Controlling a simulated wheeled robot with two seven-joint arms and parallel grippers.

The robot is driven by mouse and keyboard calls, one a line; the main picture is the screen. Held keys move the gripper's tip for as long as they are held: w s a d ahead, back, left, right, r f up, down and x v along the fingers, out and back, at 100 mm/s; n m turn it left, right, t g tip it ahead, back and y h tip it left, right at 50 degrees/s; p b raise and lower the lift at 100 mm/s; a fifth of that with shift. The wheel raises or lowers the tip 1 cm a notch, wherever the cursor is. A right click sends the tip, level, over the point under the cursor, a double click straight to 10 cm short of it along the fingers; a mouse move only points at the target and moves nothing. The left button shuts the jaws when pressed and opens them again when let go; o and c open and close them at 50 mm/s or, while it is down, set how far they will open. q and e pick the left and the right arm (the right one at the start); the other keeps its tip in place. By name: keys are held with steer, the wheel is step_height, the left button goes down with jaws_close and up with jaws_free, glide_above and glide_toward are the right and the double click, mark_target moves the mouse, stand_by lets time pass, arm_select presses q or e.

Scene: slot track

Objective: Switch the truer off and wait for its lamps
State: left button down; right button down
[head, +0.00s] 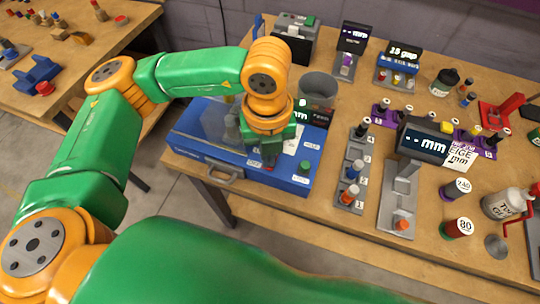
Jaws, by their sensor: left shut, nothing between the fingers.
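The truer appears to be the blue machine (190,140) at the table's front edge, with a clear cover on its left part. A green button (305,166) shows on its right part. My left gripper (268,163) points down over the machine's front panel, shut and empty. A bit of red shows at its fingertips; I cannot tell whether it is touched. I cannot make out the state of any lamps. My right gripper is out of view.
A grey numbered rack (350,170) with several small coloured pieces stands right of the machine. Further right are a gauge with a "--mm" display (425,142) and jars marked 740 (455,188) and 80 (457,228). A grey cylinder (318,90) stands behind the machine.

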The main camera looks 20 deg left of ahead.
arm_select(q)
steer(key=shift+f, duration=0.15)
steer(key=shift+s, duration=0.1)
step_height(320, 180, up, 7)
steer(key=p, duration=0.4)
stand_by(0.4)
